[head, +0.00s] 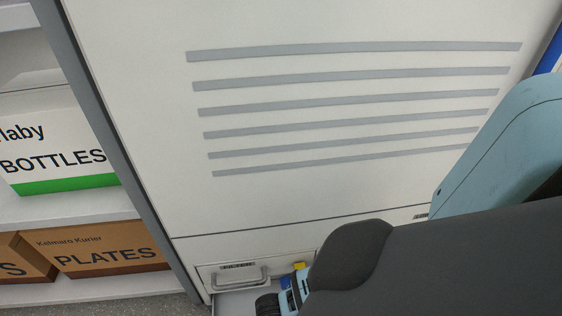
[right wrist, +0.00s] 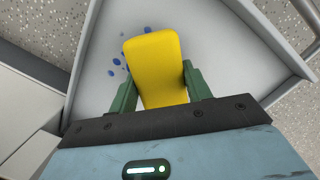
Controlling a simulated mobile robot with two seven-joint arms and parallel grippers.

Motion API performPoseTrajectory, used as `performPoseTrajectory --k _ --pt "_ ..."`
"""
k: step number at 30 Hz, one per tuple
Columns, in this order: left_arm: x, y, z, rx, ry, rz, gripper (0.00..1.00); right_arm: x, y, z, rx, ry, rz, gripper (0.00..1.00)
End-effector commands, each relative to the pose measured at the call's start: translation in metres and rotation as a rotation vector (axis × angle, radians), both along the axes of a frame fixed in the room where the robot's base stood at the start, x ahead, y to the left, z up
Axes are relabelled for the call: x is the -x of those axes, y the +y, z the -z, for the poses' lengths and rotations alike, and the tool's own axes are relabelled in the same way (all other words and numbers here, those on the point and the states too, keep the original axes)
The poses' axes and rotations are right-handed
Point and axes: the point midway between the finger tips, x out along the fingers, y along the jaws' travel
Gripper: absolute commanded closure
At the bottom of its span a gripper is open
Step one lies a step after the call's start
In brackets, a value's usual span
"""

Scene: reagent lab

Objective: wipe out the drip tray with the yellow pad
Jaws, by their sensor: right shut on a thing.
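The yellow pad (right wrist: 155,60) is held between the green fingers of my right gripper (right wrist: 158,80), which is shut on it. The pad is over the pale floor of the drip tray (right wrist: 220,45); I cannot tell whether it touches. Several blue drops (right wrist: 116,62) show on the tray floor to the left of the pad and near its tip. In the head view a bit of the pad (head: 299,266) and part of the tray (head: 240,303) show at the bottom, partly hidden by my right arm. My left gripper is not in view.
A white cabinet front with grey slots (head: 350,100) rises behind the tray. A panel with a handle (head: 240,276) is just above it. Shelves at the left hold a bottles box (head: 60,150) and a plates box (head: 110,250). Raised walls (right wrist: 270,35) border the tray; speckled floor lies outside.

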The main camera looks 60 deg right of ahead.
Motion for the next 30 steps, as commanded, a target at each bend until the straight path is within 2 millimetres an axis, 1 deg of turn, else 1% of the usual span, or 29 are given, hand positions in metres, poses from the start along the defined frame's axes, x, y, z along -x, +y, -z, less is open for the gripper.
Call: performPoseTrajectory --k 16,30 --pt "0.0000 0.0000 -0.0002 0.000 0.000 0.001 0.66 -0.0002 0.0002 -0.0002 0.000 0.000 0.000 0.70" --pt "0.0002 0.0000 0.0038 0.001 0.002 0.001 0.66 -0.0001 0.0004 0.0077 -0.001 0.000 0.001 0.70"
